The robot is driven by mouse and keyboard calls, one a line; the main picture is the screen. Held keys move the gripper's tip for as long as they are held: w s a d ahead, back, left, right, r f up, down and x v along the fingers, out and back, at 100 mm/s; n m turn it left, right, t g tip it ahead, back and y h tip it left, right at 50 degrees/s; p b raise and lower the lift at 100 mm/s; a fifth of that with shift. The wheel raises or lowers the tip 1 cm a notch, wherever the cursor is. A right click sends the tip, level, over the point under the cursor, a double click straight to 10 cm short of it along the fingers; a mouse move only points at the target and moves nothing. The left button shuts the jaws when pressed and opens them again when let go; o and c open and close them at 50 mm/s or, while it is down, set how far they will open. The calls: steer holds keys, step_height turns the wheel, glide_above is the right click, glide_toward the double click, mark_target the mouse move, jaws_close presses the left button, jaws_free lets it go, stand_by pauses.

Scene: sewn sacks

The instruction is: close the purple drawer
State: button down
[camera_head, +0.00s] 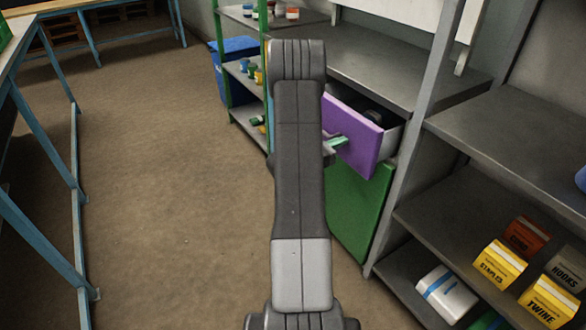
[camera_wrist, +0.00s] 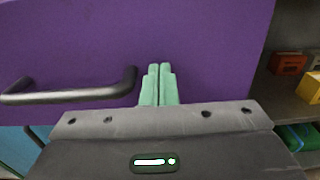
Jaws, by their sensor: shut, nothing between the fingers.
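The purple drawer (camera_head: 357,129) stands open under the grey bench top in the head view, pulled out so its pale side and dark inside show. In the wrist view its purple front (camera_wrist: 205,50) fills most of the picture, with a dark bar handle (camera_wrist: 70,88) at the left. My gripper (camera_wrist: 159,72) has its green fingers together and empty, pointing at the front just right of the handle. I cannot tell whether the tips touch it. In the head view my arm hides the drawer's left part, and the fingertips show at the front (camera_head: 338,142).
A green cabinet front (camera_head: 352,215) is below the drawer. Grey shelves (camera_head: 480,225) with small boxes (camera_head: 500,264) stand close on the right. A blue bin (camera_head: 234,65) and a green-framed shelf (camera_head: 243,78) are behind. The floor (camera_head: 170,190) at left is clear.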

steer(key=b+x, duration=0.2)
steer(key=x, duration=0.8)
steer(key=shift+w+d+f+b, duration=0.1)
steer(key=shift+d+b, duration=0.1)
steer(key=shift+b, duration=0.1)
steer(key=shift+w+d, duration=0.35)
steer(key=shift+d, duration=0.05)
steer(key=shift+r, duration=0.25)
steer(key=shift+d+r, duration=0.1)
